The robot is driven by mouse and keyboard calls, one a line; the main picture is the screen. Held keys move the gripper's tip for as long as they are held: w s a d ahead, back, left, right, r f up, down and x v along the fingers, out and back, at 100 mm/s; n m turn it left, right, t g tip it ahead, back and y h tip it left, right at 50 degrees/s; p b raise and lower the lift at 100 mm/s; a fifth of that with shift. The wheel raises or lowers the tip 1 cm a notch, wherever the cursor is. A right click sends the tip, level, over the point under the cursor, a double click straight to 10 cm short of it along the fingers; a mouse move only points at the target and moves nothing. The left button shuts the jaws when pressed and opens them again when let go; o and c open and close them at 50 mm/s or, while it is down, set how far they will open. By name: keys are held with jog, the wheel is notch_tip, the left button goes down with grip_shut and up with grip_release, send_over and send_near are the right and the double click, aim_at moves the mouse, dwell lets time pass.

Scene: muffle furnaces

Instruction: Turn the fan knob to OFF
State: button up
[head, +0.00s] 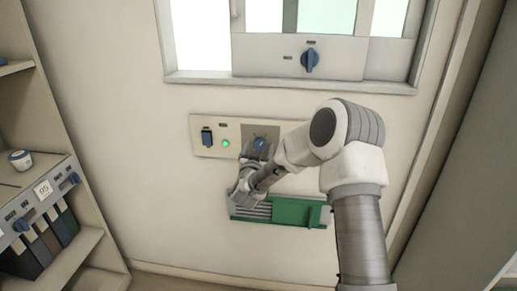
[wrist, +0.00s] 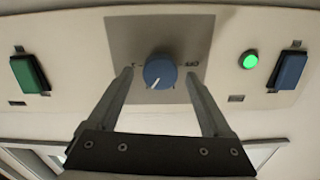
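The fan knob is a round blue knob (wrist: 160,70) on a grey square plate (wrist: 160,32). In the wrist view its white pointer line points down and slightly left. My gripper (wrist: 159,72) is open, with one finger on each side of the knob and a visible gap on both sides. In the head view the knob (head: 260,144) is partly hidden by my gripper and arm.
The wall panel (head: 199,150) also carries a blue switch (head: 207,136) and a lit green lamp (head: 226,143). The wrist view shows a green switch (wrist: 29,74). A green-and-grey vent (head: 290,212) sits below. Another blue knob (head: 309,61) is above. Shelves stand left.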

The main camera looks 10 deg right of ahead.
grip_shut()
jog(key=shift+n, duration=0.3)
jog(key=n, duration=0.3)
jog(key=shift+a+b, duration=0.2)
jog(key=shift+b, duration=0.15)
jog(key=n, duration=0.2)
jog(key=shift+n, duration=0.3)
jog(key=n, duration=0.6)
jog(key=shift+p, duration=0.3)
jog(key=n+p, duration=0.2)
jog(key=n, duration=0.5)
jog(key=shift+f+n, duration=0.1)
jog(key=shift+n, duration=0.2)
jog(key=n+p, duration=0.1)
jog(key=n, duration=0.4)
jog(key=shift+f+n, duration=0.1)
jog(key=shift+n, duration=0.3)
jog(key=shift+d+n+p, duration=0.1)
jog(key=shift+n+p, duration=0.2)
